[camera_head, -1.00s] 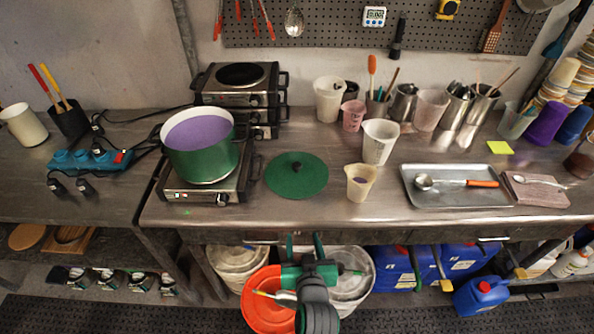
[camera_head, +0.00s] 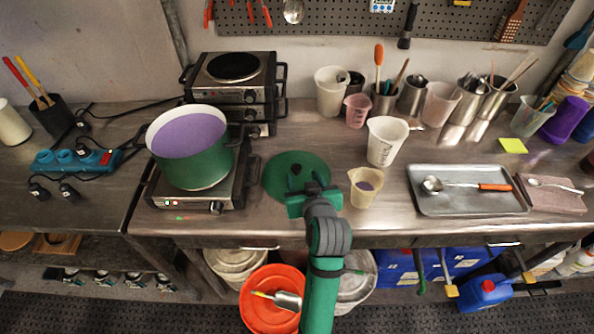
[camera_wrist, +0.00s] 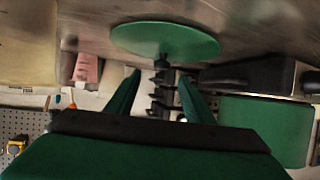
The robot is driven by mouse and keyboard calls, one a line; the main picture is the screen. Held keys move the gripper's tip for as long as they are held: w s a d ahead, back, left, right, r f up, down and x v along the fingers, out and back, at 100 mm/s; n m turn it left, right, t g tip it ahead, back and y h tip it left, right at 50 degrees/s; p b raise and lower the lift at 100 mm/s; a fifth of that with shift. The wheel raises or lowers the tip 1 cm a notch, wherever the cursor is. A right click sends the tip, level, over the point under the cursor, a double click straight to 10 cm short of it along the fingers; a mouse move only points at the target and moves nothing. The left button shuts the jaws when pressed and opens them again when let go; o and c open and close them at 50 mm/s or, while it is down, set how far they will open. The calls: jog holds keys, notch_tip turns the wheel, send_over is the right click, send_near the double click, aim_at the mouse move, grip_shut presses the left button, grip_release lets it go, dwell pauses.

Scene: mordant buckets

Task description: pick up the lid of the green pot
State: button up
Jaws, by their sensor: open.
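The green lid (camera_head: 284,170) lies flat on the steel bench, right of the hot plate, with a dark knob (camera_head: 296,169) on top. The green pot (camera_head: 192,147) stands uncovered on the hot plate (camera_head: 190,196), holding purple liquid. My gripper (camera_head: 304,186) is over the front part of the lid and hides some of it. In the wrist view the lid (camera_wrist: 165,40) appears upside down, its knob (camera_wrist: 161,62) just beyond and between the two open fingers (camera_wrist: 157,90). The fingers hold nothing and seem apart from the knob.
A small beaker (camera_head: 364,187) stands close right of my gripper, with a white beaker (camera_head: 386,141) behind it. A metal tray (camera_head: 468,204) with a ladle lies farther right. Stacked hot plates (camera_head: 236,90) stand at the back.

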aim_at(297, 167)
jog(key=x, duration=0.9)
jog(key=shift+a, duration=0.25)
jog(key=shift+c, duration=0.3)
grip_shut()
jog(key=shift+r, duration=0.1)
